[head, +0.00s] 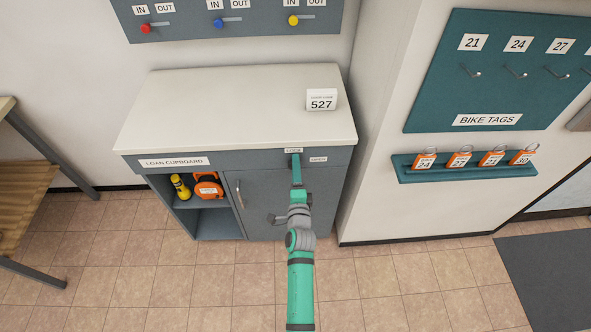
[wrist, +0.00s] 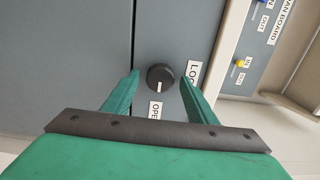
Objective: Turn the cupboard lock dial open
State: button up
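The lock dial is a round black knob (wrist: 160,77) with a white pointer mark, seen in the wrist view on the grey front of the loan cupboard (head: 270,200). A label reading LOCK, partly hidden by a finger (wrist: 193,72), and an OPEN label (wrist: 155,110) sit beside the knob. The white mark points away from both the picture's top and the OPEN label's centre only slightly, so its exact setting is hard to tell. My gripper (wrist: 158,92) is open, one finger on each side of the knob, with visible gaps. In the head view my gripper (head: 296,160) hides the knob.
The cupboard's door handle (head: 240,194) is left of my arm. An open shelf holds a yellow torch (head: 180,187) and an orange item (head: 208,186). A shelf of orange tags (head: 460,158) is on the right wall.

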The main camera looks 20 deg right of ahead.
jog(key=v, duration=1)
jog(key=shift+s, duration=0.4)
jog(key=shift+a, duration=0.1)
jog(key=s+a+f+n+g+y, duration=0.1)
jog(key=s+a+n, duration=0.4)
jog(key=s, duration=0.4)
jog(key=s+a+f+n+y, duration=0.1)
jog(key=s+a+f+n, duration=0.1)
jog(key=s+a+n, duration=0.45)
jog(key=s+a+r+n+y, duration=0.1)
jog(key=s+a+r+n, duration=0.1)
jog(key=s, duration=0.4)
jog(key=s+a+r+n+y, duration=0.1)
jog(key=s+r+n, duration=0.3)
jog(key=s, duration=0.2)
jog(key=s+a+r+n+g+y, duration=0.1)
jog(key=s+a+r+n, duration=0.1)
jog(key=s+n, duration=0.2)
jog(key=v, duration=0.3)
jog(key=shift+a, duration=0.3)
jog(key=shift+s, duration=0.15)
